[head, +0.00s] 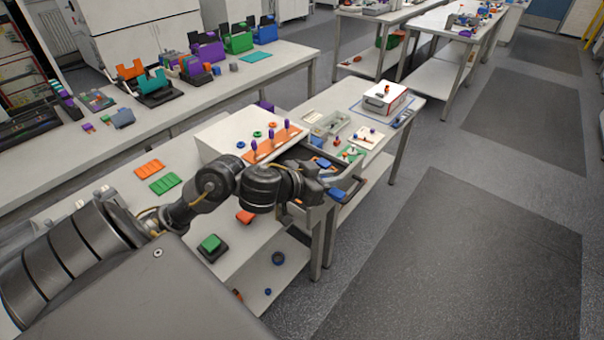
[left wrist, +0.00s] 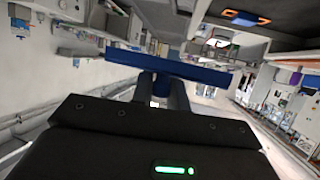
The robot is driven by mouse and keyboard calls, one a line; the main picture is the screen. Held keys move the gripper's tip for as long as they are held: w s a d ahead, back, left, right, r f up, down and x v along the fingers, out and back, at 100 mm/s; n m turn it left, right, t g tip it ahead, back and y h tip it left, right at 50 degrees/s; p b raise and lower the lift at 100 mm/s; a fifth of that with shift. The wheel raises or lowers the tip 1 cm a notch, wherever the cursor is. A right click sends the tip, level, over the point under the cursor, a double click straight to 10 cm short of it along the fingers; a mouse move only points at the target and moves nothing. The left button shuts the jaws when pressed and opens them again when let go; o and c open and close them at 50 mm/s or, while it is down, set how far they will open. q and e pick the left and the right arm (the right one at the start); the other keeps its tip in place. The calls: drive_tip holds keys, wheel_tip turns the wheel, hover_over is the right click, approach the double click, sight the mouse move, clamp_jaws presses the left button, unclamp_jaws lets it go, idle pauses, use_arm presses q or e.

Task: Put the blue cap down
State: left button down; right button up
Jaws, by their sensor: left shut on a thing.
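My left gripper (head: 322,190) reaches in from the left, in front of the white cabinet, and is shut on the blue cap (head: 337,193). In the left wrist view the blue cap (left wrist: 168,68) shows edge-on as a wide flat blue bar. Its short stem sits between the two fingers (left wrist: 162,90). The cap is held in the air by the bench's right edge; I cannot tell its exact height. My right gripper is in neither view.
A white cabinet (head: 215,133) carries an orange rack (head: 272,146) with purple pegs and loose rings. A blue piece (head: 322,162) lies just beyond my gripper. Green (head: 165,183) and orange (head: 149,169) plates lie on the bench. Grey floor (head: 440,260) is open at the right.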

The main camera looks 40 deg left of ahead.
use_arm(q)
drive_tip(key=w+a+f+b, duration=0.1)
drive_tip(key=w+a+f, duration=0.1)
drive_tip(key=a, duration=0.1)
drive_tip(key=w+a+f+b, duration=0.1)
drive_tip(key=w+a+f, duration=0.2)
drive_tip(key=w+a+f+b, duration=0.1)
drive_tip(key=w+a+f, duration=0.1)
drive_tip(key=a+f, duration=0.1)
drive_tip(key=shift+w+a+f, duration=0.2)
drive_tip(key=shift+w+a, duration=0.05)
drive_tip(key=shift+a, duration=0.35)
drive_tip(key=shift+w+a+f, duration=0.35)
drive_tip(key=shift+a+f, duration=0.05)
drive_tip(key=shift+f, duration=0.3)
wheel_tip(320, 180, down, 2)
drive_tip(key=shift+f, duration=0.45)
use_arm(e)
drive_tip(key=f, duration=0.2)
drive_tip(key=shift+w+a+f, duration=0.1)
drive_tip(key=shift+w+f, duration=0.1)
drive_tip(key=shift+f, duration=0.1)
use_arm(q)
drive_tip(key=shift+f, duration=0.1)
drive_tip(key=c, duration=1.4)
unclamp_jaws()
drive_tip(key=shift+o, duration=0.2)
